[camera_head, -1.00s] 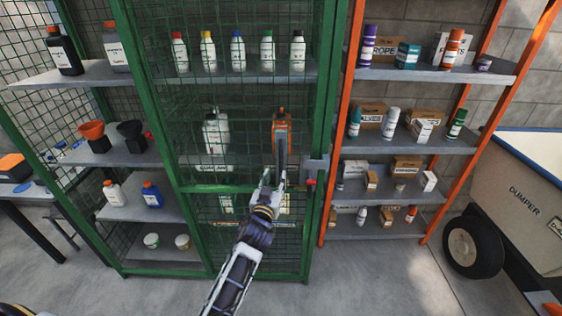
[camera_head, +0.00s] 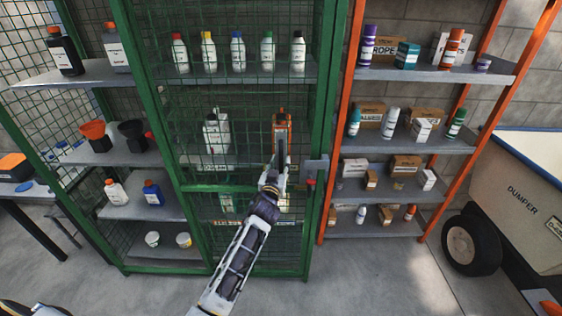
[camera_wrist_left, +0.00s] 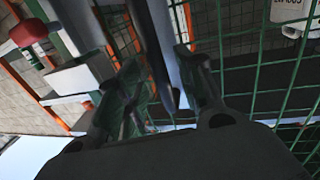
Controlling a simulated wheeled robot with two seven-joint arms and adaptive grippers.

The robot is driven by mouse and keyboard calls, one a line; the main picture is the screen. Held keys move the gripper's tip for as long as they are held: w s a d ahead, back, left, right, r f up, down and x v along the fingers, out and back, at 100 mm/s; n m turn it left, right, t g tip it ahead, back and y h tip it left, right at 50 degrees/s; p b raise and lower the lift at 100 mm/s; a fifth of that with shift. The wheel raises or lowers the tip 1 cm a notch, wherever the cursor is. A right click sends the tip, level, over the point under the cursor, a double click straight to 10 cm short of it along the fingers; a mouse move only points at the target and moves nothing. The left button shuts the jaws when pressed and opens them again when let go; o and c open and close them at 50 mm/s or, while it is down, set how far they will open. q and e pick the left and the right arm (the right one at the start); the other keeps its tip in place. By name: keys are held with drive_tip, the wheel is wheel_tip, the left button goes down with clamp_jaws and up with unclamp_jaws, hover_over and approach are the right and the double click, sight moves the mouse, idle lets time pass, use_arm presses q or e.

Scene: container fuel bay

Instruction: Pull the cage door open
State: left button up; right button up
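The green-framed mesh cage door (camera_head: 215,188) stands in the middle of the head view and looks shut. A grey upright handle bar (camera_head: 281,147) is on its right part. My left gripper (camera_head: 279,168) is at the bar's lower end. In the left wrist view, the bar (camera_wrist_left: 158,45) runs down between the two spread fingers of the gripper (camera_wrist_left: 165,90), with a gap to the right finger. Contact on the left finger is unclear. A grey latch box (camera_head: 316,168) with a red knob (camera_head: 311,182) sits right of the handle.
Bottles stand on shelves behind the mesh. An orange rack (camera_head: 430,145) with boxes and cans stands close on the right, and a dumper (camera_head: 530,195) beyond it. A table (camera_head: 18,200) is at the left. The floor (camera_head: 370,280) before the cage is clear.

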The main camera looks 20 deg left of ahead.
use_arm(q)
drive_tip(key=shift+w+a, duration=0.1)
drive_tip(key=shift+w, duration=1.15)
clamp_jaws()
